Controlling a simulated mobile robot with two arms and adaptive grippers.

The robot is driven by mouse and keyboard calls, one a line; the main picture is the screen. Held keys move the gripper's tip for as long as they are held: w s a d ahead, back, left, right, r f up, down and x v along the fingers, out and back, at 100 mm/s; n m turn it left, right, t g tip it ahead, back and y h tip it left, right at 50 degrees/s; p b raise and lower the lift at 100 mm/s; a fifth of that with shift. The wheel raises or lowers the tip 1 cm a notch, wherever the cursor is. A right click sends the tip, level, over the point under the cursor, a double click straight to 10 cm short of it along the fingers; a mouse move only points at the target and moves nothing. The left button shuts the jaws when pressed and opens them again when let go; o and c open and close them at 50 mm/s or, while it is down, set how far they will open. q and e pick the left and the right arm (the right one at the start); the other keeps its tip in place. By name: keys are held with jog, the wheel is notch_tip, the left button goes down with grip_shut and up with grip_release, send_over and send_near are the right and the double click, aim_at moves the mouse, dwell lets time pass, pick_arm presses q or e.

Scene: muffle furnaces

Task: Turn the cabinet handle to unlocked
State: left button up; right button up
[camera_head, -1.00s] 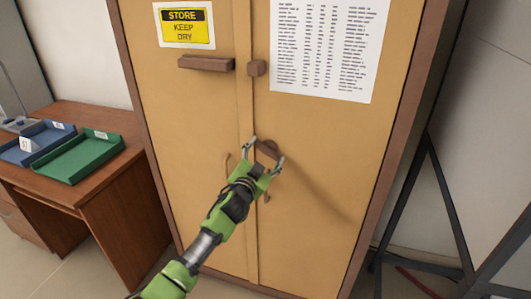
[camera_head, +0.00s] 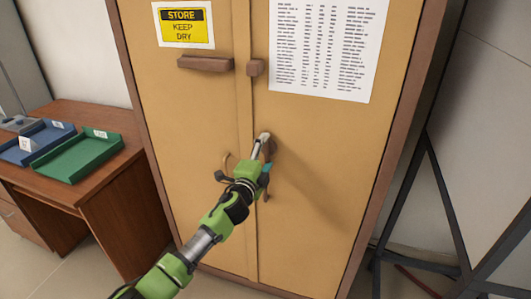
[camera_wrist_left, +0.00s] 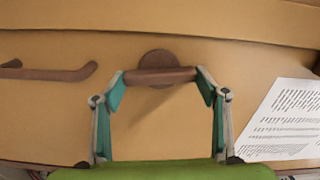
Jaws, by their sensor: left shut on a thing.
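The tan cabinet (camera_head: 320,140) stands in front of me with both doors closed. Its brown turn handle (camera_wrist_left: 160,76), a short bar on a round base (camera_wrist_left: 157,57), sits on the right door near the seam. My left gripper (camera_wrist_left: 161,82) is shut on the bar, one finger at each end. In the head view, my left gripper (camera_head: 265,153) partly hides the handle (camera_head: 271,146). The wrist view, turned sideways, shows the bar running roughly along the door seam, so about upright. My right gripper is not in view.
Brown blocks (camera_head: 206,63) sit higher up, below a yellow sign (camera_head: 185,25). A desk (camera_head: 110,185) with green (camera_head: 80,158) and blue trays stands left. A dark metal frame (camera_head: 440,195) stands right.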

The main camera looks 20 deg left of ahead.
pick_arm(q)
jog(key=shift+m, duration=0.7)
jog(key=o, duration=1.1)
jog(key=shift+s, duration=0.1)
jog(key=s, duration=1.1)
jog(key=shift+s+a, duration=0.2)
jog(key=shift+s, duration=0.2)
jog(key=shift+f, duration=0.1)
